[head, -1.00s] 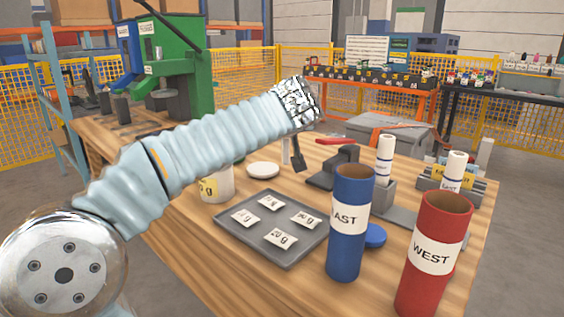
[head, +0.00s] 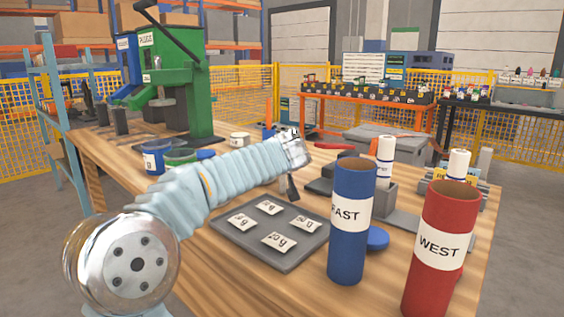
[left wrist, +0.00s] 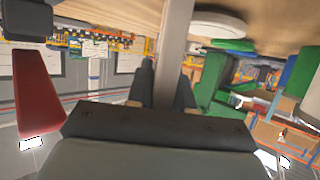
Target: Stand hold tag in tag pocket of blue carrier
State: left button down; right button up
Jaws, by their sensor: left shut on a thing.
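The blue carrier (head: 349,250) is an upright open tube with a white label, partly legible as "AST", standing on the bench right of the grey tray. I cannot make out its tag pocket. My left gripper (head: 292,190) is above the bench behind the tray, left of the blue carrier and apart from it. In the left wrist view its dark fingers (left wrist: 166,75) are shut on a narrow pale grey bar (left wrist: 175,40), perhaps the hold tag seen edge-on; no writing shows on it. The bar is hidden in the head view. My right gripper is not in view.
A red "WEST" tube (head: 437,275) stands right of the blue carrier, and a blue disc (head: 377,238) lies behind it. The grey tray (head: 285,262) holds several labelled packets. Grey fixtures with white cylinders (head: 385,150) stand behind. Blue (head: 152,162) and green-rimmed pots stand at left.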

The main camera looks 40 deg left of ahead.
pick_arm(q)
jog(key=shift+f, duration=0.1)
jog(key=c, duration=1)
grip_release()
